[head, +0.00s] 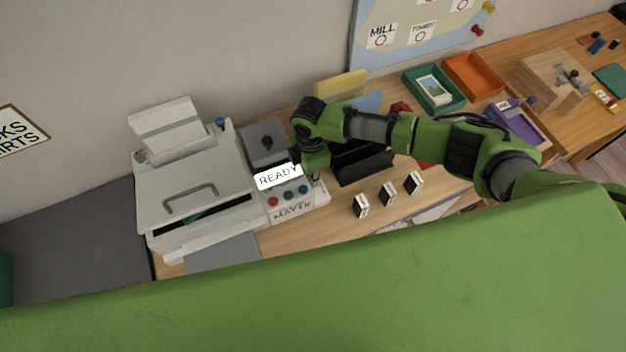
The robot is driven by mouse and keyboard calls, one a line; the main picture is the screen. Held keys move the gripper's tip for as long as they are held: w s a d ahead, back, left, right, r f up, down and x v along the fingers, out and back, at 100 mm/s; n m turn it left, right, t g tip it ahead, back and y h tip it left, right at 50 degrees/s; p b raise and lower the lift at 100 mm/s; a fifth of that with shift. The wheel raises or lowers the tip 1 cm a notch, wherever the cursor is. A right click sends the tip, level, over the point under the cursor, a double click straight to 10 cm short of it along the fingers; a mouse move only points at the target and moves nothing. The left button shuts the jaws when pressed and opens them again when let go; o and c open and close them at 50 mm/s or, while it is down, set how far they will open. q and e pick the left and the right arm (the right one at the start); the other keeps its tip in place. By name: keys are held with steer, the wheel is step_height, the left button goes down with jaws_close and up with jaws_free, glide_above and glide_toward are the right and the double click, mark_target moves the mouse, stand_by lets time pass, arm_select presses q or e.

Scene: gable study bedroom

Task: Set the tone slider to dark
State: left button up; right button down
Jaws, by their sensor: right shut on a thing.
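The console (309,197) has a lit screen (278,177) reading READY and red, green and blue buttons. It stands beside the white printer (153,207). My right gripper (308,166) reaches down at the console's upper right, by the screen's right end. It is shut on a small part there, apparently the tone slider. Its fingertips and the slider are hidden behind the wrist, so the slider's setting cannot be read. My left gripper is out of view.
Several small black-and-white blocks (388,194) stand right of the console. A dark holder (365,168) is near my right arm. Green (455,104) and orange (492,91) trays lie farther back.

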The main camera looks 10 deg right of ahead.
steer(key=shift+w+a+f, duration=0.1)
steer(key=shift+w, duration=0.45)
steer(key=shift+r, duration=0.2)
steer(key=c, duration=2)
jaws_free()
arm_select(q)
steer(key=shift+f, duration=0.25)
arm_select(e)
steer(key=shift+o, duration=0.2)
steer(key=shift+f, duration=0.1)
step_height(320, 180, up, 12)
